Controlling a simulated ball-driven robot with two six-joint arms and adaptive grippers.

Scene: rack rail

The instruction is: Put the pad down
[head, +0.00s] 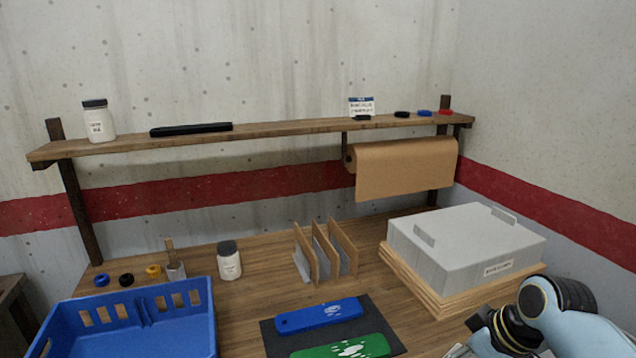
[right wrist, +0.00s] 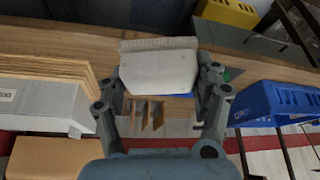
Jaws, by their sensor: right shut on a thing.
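In the right wrist view my right gripper (right wrist: 162,66) is shut on a pad (right wrist: 157,80), pale with a grey ribbed strip along one edge. The fingers grip it from both sides. It covers part of the bench, with a bit of blue and green showing beside it. In the head view only my right arm shows at the lower right, and I cannot make out the pad there. My left gripper is in neither view.
A dark mat (head: 268,341) bears a blue board (head: 318,315) and a green board (head: 345,348). A blue crate (head: 140,325) stands left, upright dividers (head: 322,255) behind the mat, and a grey lidded box (head: 460,245) right. A shelf (head: 260,134) and paper roll (head: 405,168) are behind.

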